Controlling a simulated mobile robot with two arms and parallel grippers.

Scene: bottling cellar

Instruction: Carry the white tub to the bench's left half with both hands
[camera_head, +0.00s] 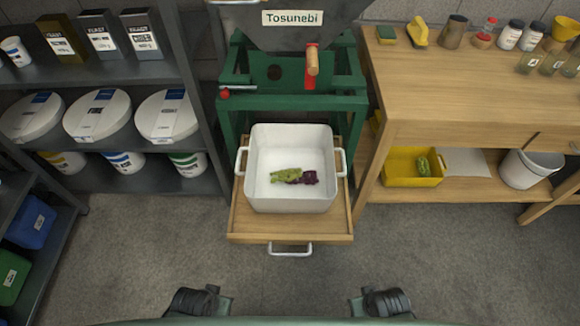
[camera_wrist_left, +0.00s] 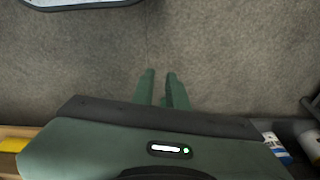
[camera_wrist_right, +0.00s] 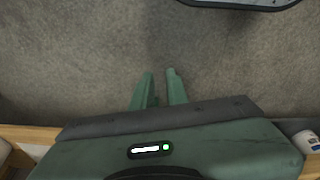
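The white tub (camera_head: 291,203) sits upright on a wooden pull-out board (camera_head: 290,227) at the foot of a green machine. A green bunch and a dark purple bunch lie inside it. It has a left handle (camera_head: 240,160) and a right handle (camera_head: 342,161). The bench (camera_head: 450,75) stands to the right of the machine. My left gripper (camera_wrist_left: 160,73) and my right gripper (camera_wrist_right: 160,72) each show a narrow gap between their fingers, with bare floor beyond. Both are empty and away from the tub. Their fingers are not visible in the head view.
The bench's left top is mostly bare, with a sponge (camera_head: 386,33), brush and jars along its back. A yellow bin (camera_head: 400,180) and a white bucket (camera_head: 525,170) stand on its lower shelf. A dark shelf (camera_head: 120,70) holds tubs at left. The floor in front is clear.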

